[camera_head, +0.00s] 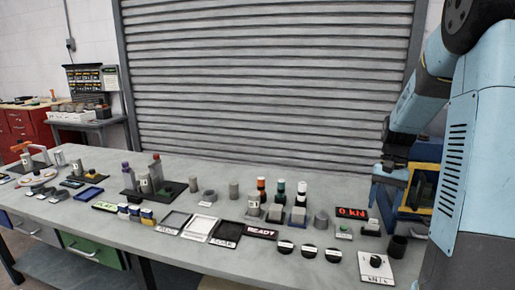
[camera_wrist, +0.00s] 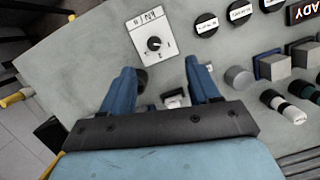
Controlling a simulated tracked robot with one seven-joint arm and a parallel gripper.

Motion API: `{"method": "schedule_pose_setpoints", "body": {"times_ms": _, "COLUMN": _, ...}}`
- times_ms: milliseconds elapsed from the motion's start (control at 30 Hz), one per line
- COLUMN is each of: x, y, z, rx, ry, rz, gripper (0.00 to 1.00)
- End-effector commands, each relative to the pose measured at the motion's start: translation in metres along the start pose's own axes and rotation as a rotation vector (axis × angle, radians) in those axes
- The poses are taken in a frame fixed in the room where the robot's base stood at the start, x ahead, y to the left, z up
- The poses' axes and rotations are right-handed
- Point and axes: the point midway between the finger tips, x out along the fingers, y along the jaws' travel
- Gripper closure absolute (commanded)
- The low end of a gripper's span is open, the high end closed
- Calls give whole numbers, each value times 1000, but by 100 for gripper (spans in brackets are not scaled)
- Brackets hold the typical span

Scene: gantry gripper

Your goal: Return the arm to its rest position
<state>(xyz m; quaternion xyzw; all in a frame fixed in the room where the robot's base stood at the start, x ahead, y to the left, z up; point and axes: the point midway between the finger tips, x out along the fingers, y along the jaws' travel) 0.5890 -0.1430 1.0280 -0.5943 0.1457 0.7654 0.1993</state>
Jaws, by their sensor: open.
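My gripper (camera_wrist: 160,66) shows in the wrist view with its two blue fingers spread apart and nothing between the fingertips. It hangs over the grey workbench, next to a white dial panel (camera_wrist: 151,41). In the head view my light-blue arm (camera_head: 425,97) comes down at the right side over the bench's right end. The fingers are hard to make out there among blue and yellow parts. The dial panel (camera_head: 375,267) lies at the bench's front right corner in the head view.
The bench (camera_head: 180,245) carries a red display (camera_head: 351,213), black discs (camera_head: 285,247), a READY sign (camera_head: 260,231), trays (camera_head: 199,228), bottles and cylinders. A dark cup (camera_head: 397,246) stands near my arm. A roller shutter (camera_head: 270,80) is behind.

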Motion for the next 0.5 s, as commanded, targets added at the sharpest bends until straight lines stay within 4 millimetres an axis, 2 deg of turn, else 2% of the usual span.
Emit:
{"method": "schedule_pose_setpoints", "body": {"times_ms": 200, "x": -34, "y": -18, "z": 46, "rx": -84, "ry": 123, "rz": 7, "gripper": 39}}
{"method": "schedule_pose_setpoints", "body": {"times_ms": 500, "x": -65, "y": -34, "z": 109, "rx": -198, "ry": 285, "rz": 8, "gripper": 39}}
